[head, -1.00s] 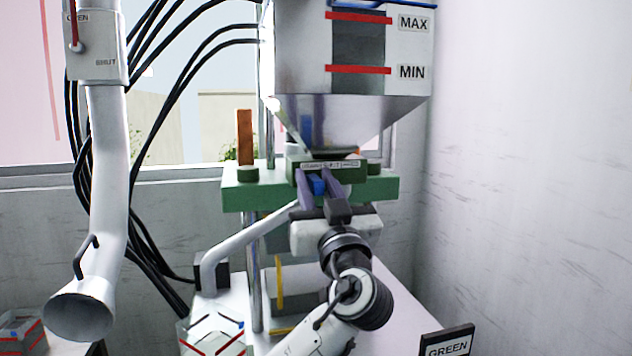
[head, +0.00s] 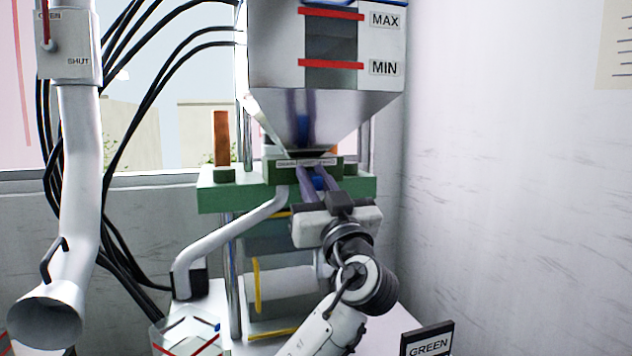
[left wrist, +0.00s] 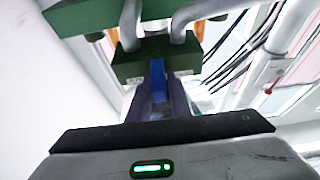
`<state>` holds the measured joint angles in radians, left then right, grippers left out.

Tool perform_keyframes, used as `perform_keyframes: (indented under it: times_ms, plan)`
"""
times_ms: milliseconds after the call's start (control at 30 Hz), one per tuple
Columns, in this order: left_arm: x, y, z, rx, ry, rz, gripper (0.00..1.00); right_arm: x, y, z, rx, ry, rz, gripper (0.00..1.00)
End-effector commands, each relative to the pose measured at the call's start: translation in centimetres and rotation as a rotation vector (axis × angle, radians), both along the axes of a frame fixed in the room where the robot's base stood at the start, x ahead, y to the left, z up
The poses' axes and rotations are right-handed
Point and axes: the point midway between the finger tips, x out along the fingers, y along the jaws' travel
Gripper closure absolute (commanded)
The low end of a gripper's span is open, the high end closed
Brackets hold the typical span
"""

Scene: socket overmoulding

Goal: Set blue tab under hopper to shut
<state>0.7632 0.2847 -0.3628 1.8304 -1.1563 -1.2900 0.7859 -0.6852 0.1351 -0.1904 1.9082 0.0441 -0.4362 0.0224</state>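The hopper (head: 328,104) is a grey metal funnel box with red MAX and MIN marks. Below its cone is a dark green block (head: 268,172) with a small white label strip. The blue tab (head: 319,184) sticks out of the block's front, right of the block's middle in the head view. My left gripper (head: 320,178) has its purple fingers on either side of the tab and appears shut on it. My right gripper is not in view.
A green crossbar (head: 222,196) carries the block. A white curved pipe (head: 232,232) runs just left of my arm. A wide white pipe (head: 80,160) with an OPEN/SHUT plate (head: 66,55) stands at the left. A GREEN sign (head: 428,343) is at lower right.

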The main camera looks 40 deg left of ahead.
Motion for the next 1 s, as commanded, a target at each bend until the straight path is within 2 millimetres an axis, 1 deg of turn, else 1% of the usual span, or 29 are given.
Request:
perform_keyframes:
  times_ms: [33, 67, 100, 367, 467, 567, 700, 800, 1000]
  plan:
    - [0.0, 0.0, 0.0, 0.0, 0.0, 0.0, 0.73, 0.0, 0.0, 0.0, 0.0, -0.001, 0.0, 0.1]
    - [0.0, -0.1, 0.0, 0.0, 0.0, -0.001, 0.68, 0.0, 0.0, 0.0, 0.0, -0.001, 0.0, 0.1]
    - [0.1, -0.1, 0.0, 0.0, 0.001, -0.002, 0.66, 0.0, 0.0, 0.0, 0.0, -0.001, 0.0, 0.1]
    - [0.1, -0.2, -0.1, -0.001, 0.0, -0.002, 0.66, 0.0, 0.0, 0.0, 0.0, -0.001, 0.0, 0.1]
    - [-0.2, -0.7, -0.4, -0.001, 0.0, -0.004, 0.66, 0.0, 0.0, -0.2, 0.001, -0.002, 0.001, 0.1]
    - [-0.9, -1.7, -1.1, -0.002, 0.0, -0.007, 0.66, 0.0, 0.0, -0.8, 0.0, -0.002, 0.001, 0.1]
    - [-2.5, -3.9, -2.3, -0.004, 0.001, -0.008, 0.66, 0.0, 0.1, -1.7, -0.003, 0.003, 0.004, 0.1]
    - [-3.6, -5.3, -3.0, -0.004, 0.0, -0.007, 0.66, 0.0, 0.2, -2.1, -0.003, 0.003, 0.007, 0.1]
    - [-5.1, -7.3, -3.9, -0.002, 0.001, -0.004, 0.66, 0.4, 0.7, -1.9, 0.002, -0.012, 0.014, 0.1]
